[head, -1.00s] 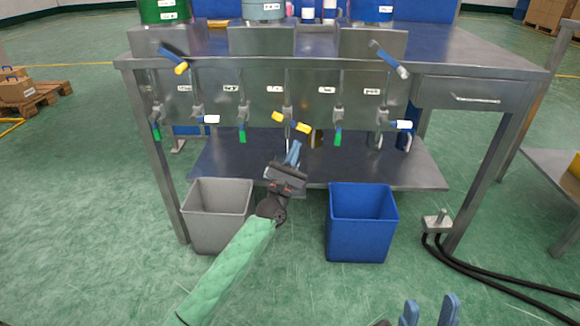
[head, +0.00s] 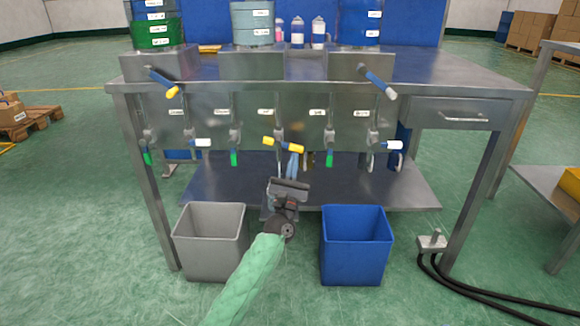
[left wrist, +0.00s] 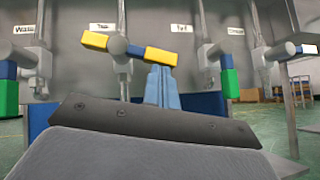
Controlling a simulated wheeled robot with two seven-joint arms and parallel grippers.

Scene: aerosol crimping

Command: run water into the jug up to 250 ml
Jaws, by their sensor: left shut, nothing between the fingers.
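Several taps hang along the steel bench front. The middle tap (head: 283,145) has a yellow and blue lever; it also shows in the left wrist view (left wrist: 127,48). My left gripper (head: 293,158) is just below and in front of that lever, with its blue fingers (left wrist: 162,86) together and empty. In the left wrist view the fingertips overlap the lever's right yellow end; I cannot tell whether they touch. The leftmost label there (left wrist: 22,29) seems to read "Water"; the others are hard to read. I see no jug. My right gripper is out of view.
A grey bin (head: 210,242) and a blue bin (head: 356,246) stand on the floor before the bench. The lower shelf (head: 400,190) lies behind them. Drums and bottles stand on the bench top (head: 450,75). Black cables (head: 450,285) run at the lower right.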

